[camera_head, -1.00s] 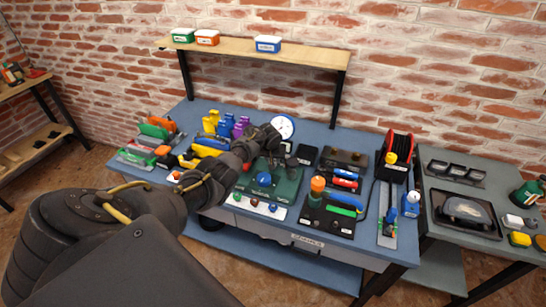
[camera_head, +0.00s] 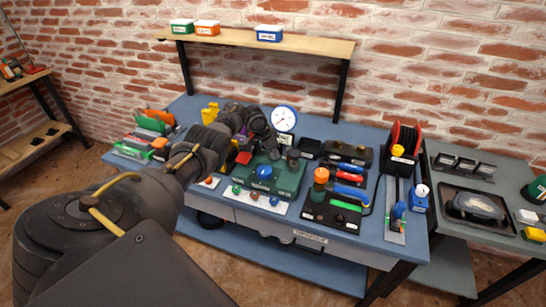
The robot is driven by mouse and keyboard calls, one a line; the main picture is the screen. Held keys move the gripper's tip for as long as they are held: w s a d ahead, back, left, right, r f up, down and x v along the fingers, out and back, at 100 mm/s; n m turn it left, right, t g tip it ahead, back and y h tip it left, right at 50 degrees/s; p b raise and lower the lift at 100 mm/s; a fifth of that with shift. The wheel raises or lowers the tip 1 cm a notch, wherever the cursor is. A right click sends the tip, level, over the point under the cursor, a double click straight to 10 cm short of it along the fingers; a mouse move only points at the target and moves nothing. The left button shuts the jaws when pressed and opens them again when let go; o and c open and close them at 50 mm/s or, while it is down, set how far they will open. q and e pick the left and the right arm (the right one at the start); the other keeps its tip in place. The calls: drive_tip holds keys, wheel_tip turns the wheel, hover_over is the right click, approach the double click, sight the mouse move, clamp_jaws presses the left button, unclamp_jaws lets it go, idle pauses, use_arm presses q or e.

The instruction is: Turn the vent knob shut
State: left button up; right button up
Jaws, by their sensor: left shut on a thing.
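A green unit (camera_head: 288,177) sits on the blue workbench, with a large blue round knob (camera_head: 264,172) on top and a smaller dark knob (camera_head: 293,158) behind it to the right. I cannot tell from labels which is the vent knob. A white dial gauge (camera_head: 283,119) stands behind the unit. My left gripper (camera_head: 270,149) points down over the unit's back edge, behind the blue knob and apart from it. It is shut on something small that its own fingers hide. My right gripper is not in view.
A white strip with coloured knobs (camera_head: 273,206) lies in front of the unit. Bins and tools crowd the left. A shelf (camera_head: 300,45) spans the back.

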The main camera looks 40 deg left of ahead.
use_arm(q)
drive_tip(key=shift+m+b, duration=0.6)
drive_tip(key=shift+b, duration=0.2)
drive_tip(key=o, duration=1)
drive_tip(key=shift+a+r, duration=0.1)
drive_tip(key=shift+r, duration=0.2)
drive_tip(key=p+v, duration=0.3)
drive_tip(key=v, duration=0.7)
drive_tip(key=shift+a+r, duration=0.1)
drive_tip(key=shift+a, duration=0.1)
